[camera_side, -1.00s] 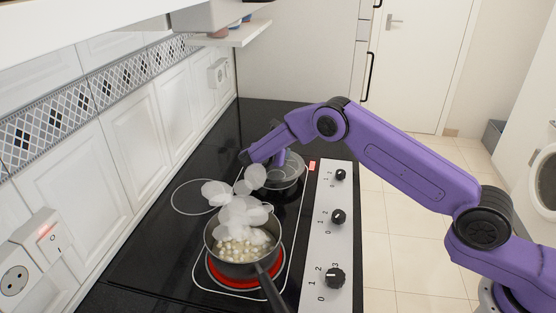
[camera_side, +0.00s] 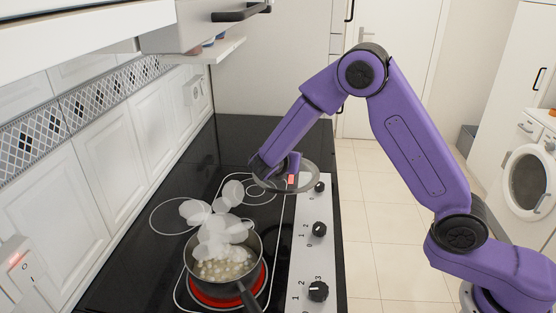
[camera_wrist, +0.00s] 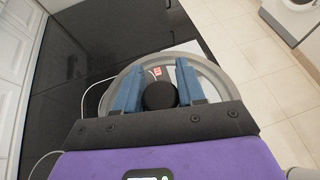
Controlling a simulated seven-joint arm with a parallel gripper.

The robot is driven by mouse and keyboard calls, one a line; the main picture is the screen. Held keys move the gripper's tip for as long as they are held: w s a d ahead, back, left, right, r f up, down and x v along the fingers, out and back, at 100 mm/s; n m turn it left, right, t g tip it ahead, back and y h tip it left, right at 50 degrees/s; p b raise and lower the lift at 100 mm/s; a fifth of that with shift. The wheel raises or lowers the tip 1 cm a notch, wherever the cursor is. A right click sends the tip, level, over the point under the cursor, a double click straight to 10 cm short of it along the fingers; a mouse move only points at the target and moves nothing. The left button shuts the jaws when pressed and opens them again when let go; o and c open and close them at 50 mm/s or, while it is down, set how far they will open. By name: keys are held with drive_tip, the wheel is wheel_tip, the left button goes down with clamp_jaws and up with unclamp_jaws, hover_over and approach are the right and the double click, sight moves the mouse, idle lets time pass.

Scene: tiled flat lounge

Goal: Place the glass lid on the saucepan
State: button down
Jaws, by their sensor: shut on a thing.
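The glass lid (camera_side: 307,183) is a clear disc with a grey rim, held above the hob's right edge, beyond the saucepan. In the wrist view the lid (camera_wrist: 219,79) shows its dark round knob (camera_wrist: 160,95) between two blue fingers. My gripper (camera_wrist: 159,84) is shut on that knob; in the side view my gripper (camera_side: 280,167) partly hides the lid. The saucepan (camera_side: 256,268) is dark grey and uncovered. It stands on a red glowing ring with pale pieces inside and white steam puffs above it. Its handle points toward the lower right.
The black hob (camera_side: 150,255) has empty ring outlines behind and left of the saucepan. A silver panel with black knobs (camera_side: 318,291) runs along its right side. White tiled wall (camera_side: 78,165) borders the left. A cupboard with a dark handle (camera_side: 240,14) overhangs the top.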

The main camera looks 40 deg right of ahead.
drive_tip(key=s+a+r+n+t+y, duration=0.2)
drive_tip(key=s+a+r+n+y, duration=0.15)
drive_tip(key=s+a, duration=0.6)
drive_tip(key=s+a+r+n+t+y, duration=0.25)
drive_tip(key=s+a+r, duration=0.25)
drive_tip(key=s+a, duration=0.4)
drive_tip(key=w+a+f, duration=0.6)
drive_tip(key=w+f, duration=0.5)
drive_tip(key=f, duration=0.2)
drive_tip(key=shift+a+h, duration=0.2)
drive_tip(key=shift+h, duration=0.2)
drive_tip(key=shift+f, duration=0.15)
drive_tip(key=c, duration=0.7)
unclamp_jaws()
drive_tip(key=shift+o, duration=0.2)
